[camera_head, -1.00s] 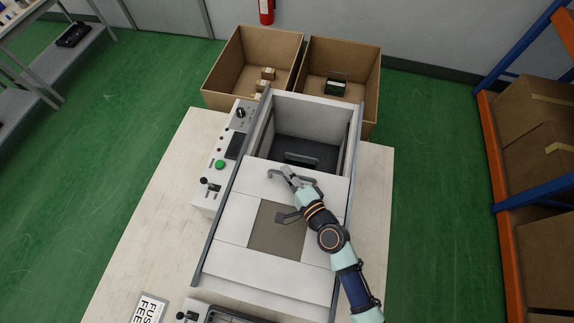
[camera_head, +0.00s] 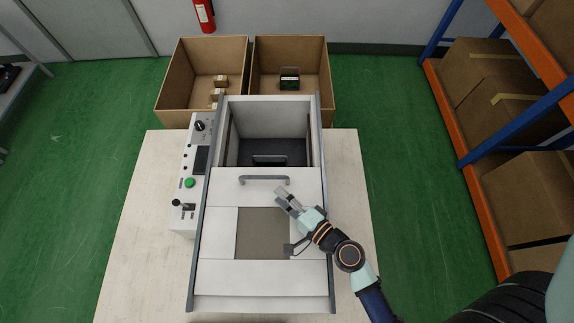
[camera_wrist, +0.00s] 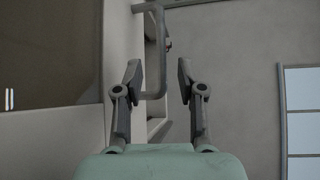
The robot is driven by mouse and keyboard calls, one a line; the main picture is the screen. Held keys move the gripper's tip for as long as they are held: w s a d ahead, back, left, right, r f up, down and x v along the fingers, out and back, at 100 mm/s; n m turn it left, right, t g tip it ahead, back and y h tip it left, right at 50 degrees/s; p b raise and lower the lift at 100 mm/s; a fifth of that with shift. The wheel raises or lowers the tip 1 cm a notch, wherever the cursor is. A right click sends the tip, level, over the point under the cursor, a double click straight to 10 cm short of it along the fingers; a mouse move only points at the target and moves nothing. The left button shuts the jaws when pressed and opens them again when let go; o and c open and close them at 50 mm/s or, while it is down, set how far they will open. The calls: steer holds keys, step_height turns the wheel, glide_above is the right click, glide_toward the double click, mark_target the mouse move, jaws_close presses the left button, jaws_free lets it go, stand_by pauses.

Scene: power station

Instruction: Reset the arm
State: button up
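My gripper (camera_head: 284,194) is over the white sliding cover (camera_head: 220,187) of the machine, just in front of and right of the cover's grey bar handle (camera_head: 262,181). In the wrist view my gripper (camera_wrist: 158,75) has its two fingers apart, with nothing held between them. The handle (camera_wrist: 158,55) shows beyond the fingertips, and the fingers look clear of it. My arm reaches in from the lower right.
The machine's open chamber (camera_head: 230,140) lies behind the cover, with a control panel (camera_head: 187,165) on its left. Two cardboard boxes (camera_head: 165,95) (camera_head: 322,100) stand behind it. An orange and blue rack (camera_head: 462,145) is at the right. Bare table (camera_head: 125,250) flanks the machine.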

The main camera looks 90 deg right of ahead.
steer(key=shift+v, duration=0.95)
steer(key=w+a+r+n+t+y+p, duration=0.1)
steer(key=w+a+r+n+y+p, duration=0.3)
steer(key=w+a+r+n+y, duration=0.4)
steer(key=w+a+r+n+t+y+p, duration=0.2)
steer(key=w+a+r+n+y+p, duration=0.15)
steer(key=w+a+r+n, duration=0.45)
steer(key=w+a+r+n+g+p, duration=0.1)
steer(key=w+a+r+n+p, duration=0.1)
steer(key=r+n, duration=0.4)
steer(key=w+a+r+n+g+p, duration=0.1)
steer(key=w+a+r+n+p, duration=0.1)
steer(key=w+a+r+n, duration=0.3)
step_height(320, 180, up, 4)
steer(key=shift+a+r+n, duration=0.2)
steer(key=shift+a+n, duration=0.3)
steer(key=shift+a, duration=0.5)
steer(key=shift+w+h, duration=0.1)
steer(key=shift+h, duration=0.15)
